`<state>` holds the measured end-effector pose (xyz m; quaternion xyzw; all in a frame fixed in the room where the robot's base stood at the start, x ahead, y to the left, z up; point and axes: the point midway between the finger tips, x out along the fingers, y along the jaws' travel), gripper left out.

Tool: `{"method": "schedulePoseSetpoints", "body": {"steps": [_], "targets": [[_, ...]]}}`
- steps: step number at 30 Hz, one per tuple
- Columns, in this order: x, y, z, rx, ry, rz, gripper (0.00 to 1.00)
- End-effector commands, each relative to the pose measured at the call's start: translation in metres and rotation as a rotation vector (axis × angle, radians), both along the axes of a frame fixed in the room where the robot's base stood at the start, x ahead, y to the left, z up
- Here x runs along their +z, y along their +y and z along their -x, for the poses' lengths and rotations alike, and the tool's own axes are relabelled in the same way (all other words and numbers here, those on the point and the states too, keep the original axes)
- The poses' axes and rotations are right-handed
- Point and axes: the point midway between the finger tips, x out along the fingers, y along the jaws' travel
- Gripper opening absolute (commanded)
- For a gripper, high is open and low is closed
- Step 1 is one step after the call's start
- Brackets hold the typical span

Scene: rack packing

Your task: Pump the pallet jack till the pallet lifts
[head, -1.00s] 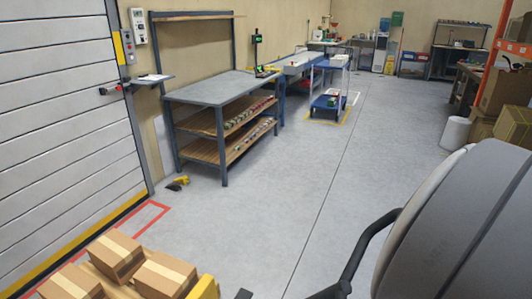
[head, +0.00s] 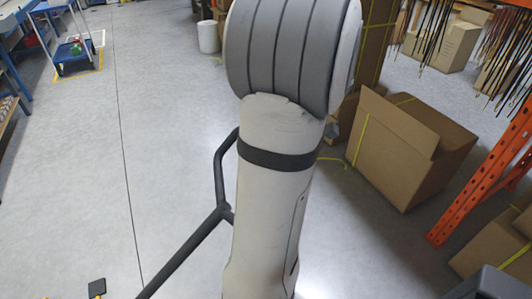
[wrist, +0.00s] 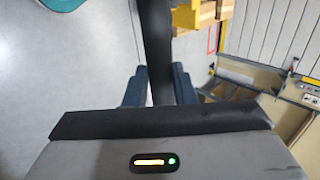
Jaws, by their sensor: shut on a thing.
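In the wrist view my gripper (wrist: 159,88) has its two dark blue-grey fingers on either side of a black bar, shut on the pallet jack handle (wrist: 157,45). In the head view a bent black tube (head: 188,248), apparently the same handle, runs from beside my arm down to the bottom edge. My gripper is hidden in the head view. Brown boxes (wrist: 208,14), apparently on the pallet, show at the top of the wrist view beside a yellow part (wrist: 225,6). The pallet's base and height above the floor cannot be made out.
Open cartons (head: 410,145) and an orange rack post (head: 485,180) stand on the right. A white bin (head: 208,37) and a blue cart (head: 75,55) are at the back. The floor left of my arm is mostly clear. A ribbed door (wrist: 290,30) shows in the wrist view.

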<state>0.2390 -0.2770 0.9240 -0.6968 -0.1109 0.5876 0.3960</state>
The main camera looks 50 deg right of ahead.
Motion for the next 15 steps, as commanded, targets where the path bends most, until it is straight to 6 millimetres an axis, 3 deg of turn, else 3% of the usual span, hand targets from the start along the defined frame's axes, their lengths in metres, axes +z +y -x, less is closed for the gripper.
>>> {"method": "schedulePoseSetpoints", "body": {"steps": [8,9,15], "targets": [[0.0016,0.0006,-0.0031,0.007,-0.002,0.005,0.0],[0.0016,0.0007,-0.0033,0.008,-0.003,0.006,0.27],[0.0014,0.0013,-0.0037,0.009,-0.003,0.006,0.43]]}}
